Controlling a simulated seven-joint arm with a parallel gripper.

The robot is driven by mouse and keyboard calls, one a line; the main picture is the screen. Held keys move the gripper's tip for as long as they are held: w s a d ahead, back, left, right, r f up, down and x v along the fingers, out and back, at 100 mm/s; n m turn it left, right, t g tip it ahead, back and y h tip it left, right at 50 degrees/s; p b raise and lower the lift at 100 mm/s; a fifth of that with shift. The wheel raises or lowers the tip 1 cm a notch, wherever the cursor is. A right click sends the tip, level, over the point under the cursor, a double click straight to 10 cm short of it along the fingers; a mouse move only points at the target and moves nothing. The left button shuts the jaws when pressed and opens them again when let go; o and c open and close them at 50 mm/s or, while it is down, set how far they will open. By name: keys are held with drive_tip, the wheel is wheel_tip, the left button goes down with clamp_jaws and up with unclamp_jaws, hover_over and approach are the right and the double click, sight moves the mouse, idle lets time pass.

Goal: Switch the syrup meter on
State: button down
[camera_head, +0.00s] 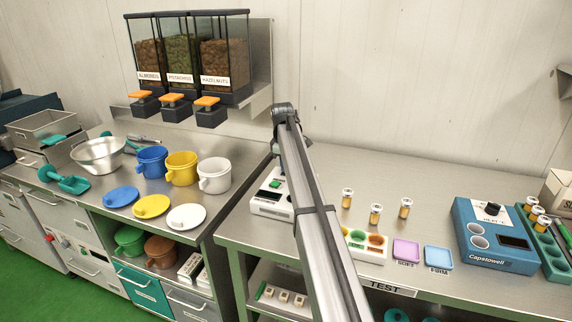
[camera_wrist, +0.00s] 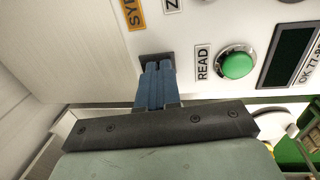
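The syrup meter is a white box (camera_head: 268,205) on the right bench, partly hidden behind my arm in the head view. In the wrist view its white panel (camera_wrist: 205,22) shows a yellow label starting "SY", a green READ button (camera_wrist: 236,64) and a dark display (camera_wrist: 290,54) with no visible digits. My gripper (camera_wrist: 157,70) is shut, its blue fingers side by side with nothing between them. The fingertips are at a dark switch (camera_wrist: 155,57) on the panel and partly cover it. I cannot tell whether they touch it or which way it is set. The head view hides the gripper.
To the right are several small vials (camera_head: 376,214), a white tray with coloured wells (camera_head: 366,246), purple (camera_head: 406,251) and blue (camera_head: 438,257) dishes and a blue Capstowell device (camera_head: 492,245). Cups and lids stand on the left bench. A gap separates the benches.

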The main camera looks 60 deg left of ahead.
wheel_tip(320, 180, up, 14)
drive_tip(key=s+d, duration=0.1)
drive_tip(key=shift+s+d, duration=0.2)
idle(0.4)
drive_tip(key=shift+w, duration=0.1)
drive_tip(key=w+g, duration=0.1)
drive_tip(key=w+g+y, duration=0.1)
drive_tip(key=w+g, duration=0.1)
drive_tip(key=w, duration=0.1)
drive_tip(key=shift+d+r+y, duration=0.1)
drive_tip(key=shift+d+y, duration=0.2)
idle(0.6)
drive_tip(key=x, duration=1.2)
drive_tip(key=shift+w+d+f, duration=0.15)
drive_tip(key=shift+w+f, duration=0.15)
drive_tip(key=shift+f, duration=0.75)
